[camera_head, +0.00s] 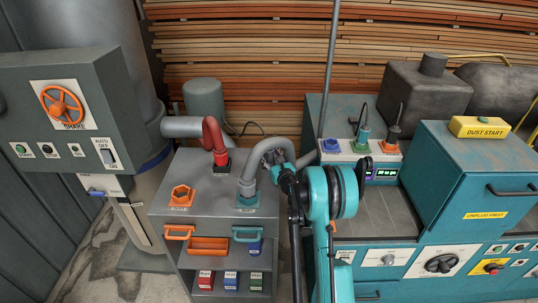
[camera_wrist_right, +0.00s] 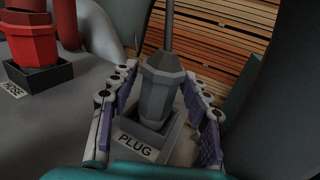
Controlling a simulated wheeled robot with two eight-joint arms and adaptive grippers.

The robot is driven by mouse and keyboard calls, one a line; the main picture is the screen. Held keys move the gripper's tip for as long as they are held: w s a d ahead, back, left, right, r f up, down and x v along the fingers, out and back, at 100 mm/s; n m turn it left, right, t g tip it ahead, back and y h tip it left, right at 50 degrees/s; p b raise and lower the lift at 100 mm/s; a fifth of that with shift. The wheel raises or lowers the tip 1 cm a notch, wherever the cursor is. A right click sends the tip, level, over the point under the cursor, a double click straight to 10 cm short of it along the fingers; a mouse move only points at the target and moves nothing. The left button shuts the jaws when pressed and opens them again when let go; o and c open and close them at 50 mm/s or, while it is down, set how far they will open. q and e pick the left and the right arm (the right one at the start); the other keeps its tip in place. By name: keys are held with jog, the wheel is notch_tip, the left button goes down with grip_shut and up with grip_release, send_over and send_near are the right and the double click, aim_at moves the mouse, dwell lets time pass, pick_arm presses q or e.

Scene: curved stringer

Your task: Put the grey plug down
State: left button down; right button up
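The grey plug (camera_wrist_right: 161,88) is a faceted grey piece with a thin stem rising from its top. In the right wrist view it stands roughly upright with its lower end in a square grey holder (camera_wrist_right: 179,133) labelled PLUG. My right gripper (camera_wrist_right: 163,105) has one finger on each side of the plug, with visible gaps between pads and plug, so it looks open around it. In the head view my right gripper (camera_head: 273,158) is over the back right corner of the grey cabinet (camera_head: 205,185), hiding the plug there. My left gripper is not in view.
A red hose end (camera_wrist_right: 30,40) sits in a holder labelled HOSE, left of the plug. A grey hose (camera_head: 248,172) enters a teal socket beside my gripper. An orange socket (camera_head: 181,196) is at the cabinet's front left. A teal machine (camera_head: 465,185) stands to the right.

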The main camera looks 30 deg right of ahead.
jog(key=shift+r, duration=0.2)
jog(key=shift+s+p, duration=0.3)
jog(key=shift+s, duration=0.05)
jog(key=s, duration=0.3)
jog(key=s+p, duration=0.1)
jog(key=s, duration=0.1)
jog(key=s+a, duration=0.1)
jog(key=s, duration=0.2)
jog(key=shift+s, duration=0.35)
jog(key=s+a+r+m+g+h+b, duration=0.1)
jog(key=s+a+r+m+h, duration=0.25)
jog(key=r+m, duration=0.5)
jog(key=s+a+r+m+g+h, duration=0.2)
jog(key=s+r+m, duration=0.25)
jog(key=m, duration=0.65)
jog(key=s+a+f+m+g+y, duration=0.4)
jog(key=s+a+m, duration=0.3)
jog(key=s+a, duration=0.3)
jog(key=s+a+f+m+g+y, duration=0.3)
jog(key=s+a+f+m, duration=0.2)
jog(key=s+a+m, duration=0.3)
jog(key=s+a, duration=0.3)
jog(key=shift+f+g+y, duration=0.3)
jog(key=shift+g+y, duration=0.05)
jog(key=shift+g, duration=0.05)
